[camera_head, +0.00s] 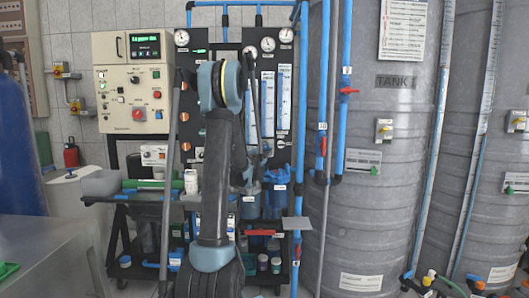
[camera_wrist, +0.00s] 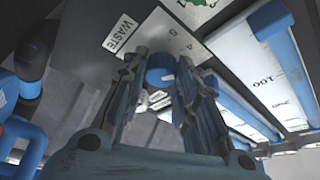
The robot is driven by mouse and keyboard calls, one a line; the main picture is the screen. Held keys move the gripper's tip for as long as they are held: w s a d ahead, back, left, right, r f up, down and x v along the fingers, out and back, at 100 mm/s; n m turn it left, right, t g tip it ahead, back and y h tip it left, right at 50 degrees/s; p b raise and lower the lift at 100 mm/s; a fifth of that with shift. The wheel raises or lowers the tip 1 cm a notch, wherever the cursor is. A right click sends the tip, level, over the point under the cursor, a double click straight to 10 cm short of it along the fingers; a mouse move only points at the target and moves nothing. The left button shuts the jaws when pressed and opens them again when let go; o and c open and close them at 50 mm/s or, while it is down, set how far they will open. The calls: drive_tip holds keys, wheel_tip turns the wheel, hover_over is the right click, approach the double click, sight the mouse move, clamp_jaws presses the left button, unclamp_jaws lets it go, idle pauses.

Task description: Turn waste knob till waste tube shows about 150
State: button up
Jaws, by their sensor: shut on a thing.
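In the wrist view, the WASTE label (camera_wrist: 118,34) sits on the panel beside a white dial plate (camera_wrist: 192,42) marked with numbers such as 4 and 5. A blue round knob (camera_wrist: 158,76) lies between the fingertips of my gripper (camera_wrist: 160,80), which is shut on it. Two clear scaled tubes with blue frames are at the right; the nearer-edge one (camera_wrist: 290,72) shows a 100 mark. In the head view, the scaled tubes (camera_head: 284,100) stand on the black panel. I cannot tell which is the waste tube or read its level. My arm hides the knob there.
The black panel (camera_head: 271,63) carries round gauges (camera_head: 268,44). A beige control box (camera_head: 132,85) is to the left. Blue pipes (camera_head: 301,130) run down the panel's right side, before large grey tanks (camera_head: 392,220). A metal table (camera_head: 45,245) is at lower left.

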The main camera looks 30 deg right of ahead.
drive_tip(key=m+g, duration=0.1)
drive_tip(key=m, duration=0.3)
drive_tip(key=shift+s+y, duration=0.1)
drive_tip(key=shift+y, duration=0.3)
drive_tip(key=m, duration=0.2)
drive_tip(key=m+g+y, duration=0.1)
drive_tip(key=m, duration=0.1)
drive_tip(key=shift+r+m+g, duration=0.1)
drive_tip(key=shift+m+g, duration=0.2)
drive_tip(key=m+y, duration=0.2)
drive_tip(key=m, duration=0.1)
drive_tip(key=shift+d+m+y, duration=0.1)
drive_tip(key=shift+m+y, duration=0.2)
drive_tip(key=shift+m, duration=0.1)
drive_tip(key=shift+m+y, duration=0.6)
drive_tip(key=shift+m, duration=0.5)
drive_tip(key=o, duration=1.1)
drive_tip(key=shift+c, duration=0.2)
